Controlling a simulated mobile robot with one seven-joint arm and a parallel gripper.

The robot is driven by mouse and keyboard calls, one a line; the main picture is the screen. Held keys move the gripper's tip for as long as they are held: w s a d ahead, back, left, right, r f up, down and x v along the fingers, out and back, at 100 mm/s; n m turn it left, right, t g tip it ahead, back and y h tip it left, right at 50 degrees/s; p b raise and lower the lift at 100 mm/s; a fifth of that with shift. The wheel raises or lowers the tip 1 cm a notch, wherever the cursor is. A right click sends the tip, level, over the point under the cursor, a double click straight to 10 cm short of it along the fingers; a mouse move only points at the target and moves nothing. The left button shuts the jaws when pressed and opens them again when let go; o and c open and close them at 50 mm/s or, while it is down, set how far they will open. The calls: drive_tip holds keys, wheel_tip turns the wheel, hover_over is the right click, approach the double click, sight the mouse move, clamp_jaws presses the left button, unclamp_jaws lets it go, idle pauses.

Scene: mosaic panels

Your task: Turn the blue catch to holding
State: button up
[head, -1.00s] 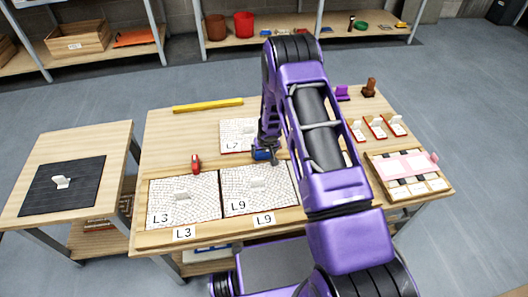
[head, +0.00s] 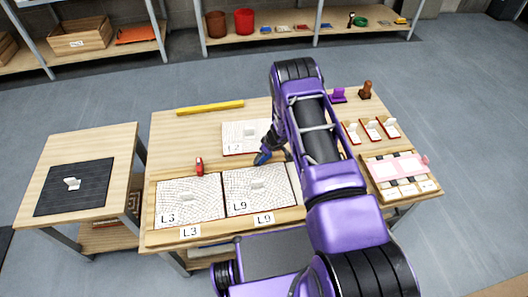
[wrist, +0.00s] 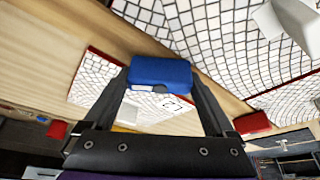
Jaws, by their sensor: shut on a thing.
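The blue catch (head: 263,157) is a small blue block between panel L9 and the panel behind it. My gripper (wrist: 163,84) is shut on it, with one dark finger at each side in the wrist view, where the catch (wrist: 161,70) shows clearly. In the head view the catch sits slantwise, and my arm hides part of the gripper. Panel L9 (head: 239,207) lies in the front frame, with a white handle on it. The catch's contact with the panel edge cannot be told.
Panel L3 (head: 165,212) lies left of L9, with a red catch (head: 199,166) behind it. Another mosaic panel (head: 236,132) lies behind. A yellow bar (head: 210,107) lies at the back. Small handled pieces (head: 370,130) and a pink-topped tray (head: 397,167) are at the right.

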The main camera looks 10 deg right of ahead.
drive_tip(key=n+b, duration=0.2)
drive_tip(key=n, duration=0.1)
drive_tip(key=n+g+y+b, duration=0.1)
drive_tip(key=n, duration=0.1)
drive_tip(key=shift+f+n+g+b, duration=0.2)
drive_tip(key=shift+n+g+b, duration=0.1)
drive_tip(key=shift+n+b, duration=0.1)
drive_tip(key=n+g+b, duration=0.1)
drive_tip(key=n, duration=0.1)
drive_tip(key=n+g+y+b, duration=0.1)
drive_tip(key=n+b, duration=0.1)
drive_tip(key=n, duration=0.1)
drive_tip(key=shift+r+n, duration=0.15)
drive_tip(key=shift+n, duration=0.15)
drive_tip(key=shift+b, duration=0.35)
drive_tip(key=o, duration=1.1)
drive_tip(key=shift+c, duration=0.2)
drive_tip(key=shift+r, duration=0.1)
drive_tip(key=p+v, duration=0.2)
drive_tip(key=v, duration=1.5)
drive_tip(key=shift+w+p, duration=0.2)
drive_tip(key=shift+p, duration=0.15)
drive_tip(key=shift+d+r, duration=0.1)
